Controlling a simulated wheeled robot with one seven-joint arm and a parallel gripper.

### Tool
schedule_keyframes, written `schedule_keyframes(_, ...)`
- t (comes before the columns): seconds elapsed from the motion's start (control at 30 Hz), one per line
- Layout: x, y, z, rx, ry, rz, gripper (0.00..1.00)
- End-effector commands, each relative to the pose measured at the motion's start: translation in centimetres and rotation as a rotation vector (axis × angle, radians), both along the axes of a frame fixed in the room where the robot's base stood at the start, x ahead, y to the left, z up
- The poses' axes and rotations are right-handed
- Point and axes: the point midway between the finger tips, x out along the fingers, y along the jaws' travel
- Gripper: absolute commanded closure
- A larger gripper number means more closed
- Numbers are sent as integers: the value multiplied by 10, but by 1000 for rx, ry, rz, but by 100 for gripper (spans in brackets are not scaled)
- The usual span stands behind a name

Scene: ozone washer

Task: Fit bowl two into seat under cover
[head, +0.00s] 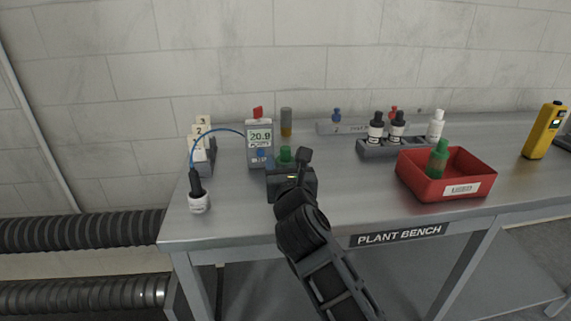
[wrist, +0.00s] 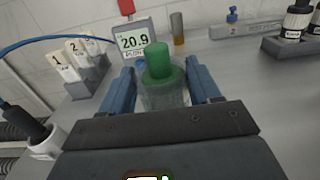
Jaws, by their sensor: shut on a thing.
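My gripper (head: 287,168) is over the left part of the bench. In the wrist view its two blue fingers (wrist: 163,88) are shut on a clear container with a green top (wrist: 158,65). The container looks upright; its underside is hidden, so I cannot tell whether it touches the bench. Its green top also shows just beyond the gripper in the head view (head: 285,154). I see no label marking it as bowl two. A similar green bottle (head: 438,160) stands in the red tray (head: 473,189). No seat or cover is clearly identifiable.
A grey meter (head: 251,151) stands just behind the gripper, with a blue cable (head: 217,132) running to a probe in a white pot (head: 198,203). Numbered cards (head: 200,143) stand at left. A rack of dark bottles (head: 372,150) is right; bench is clear between.

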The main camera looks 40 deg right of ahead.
Motion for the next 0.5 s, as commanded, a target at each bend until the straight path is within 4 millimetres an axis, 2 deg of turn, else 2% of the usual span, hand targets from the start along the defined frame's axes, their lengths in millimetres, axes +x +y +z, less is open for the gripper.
schedule_keyframes(0.07, 0, 0, -2, -1, -1, 0, 96)
schedule_keyframes(0.1, 0, 0, -2, 1, 1, 0, 34)
schedule_keyframes(0.33, 0, 0, -2, 1, 1, 0, 12)
schedule_keyframes(0.5, 0, 0, -2, 1, 1, 0, 12)
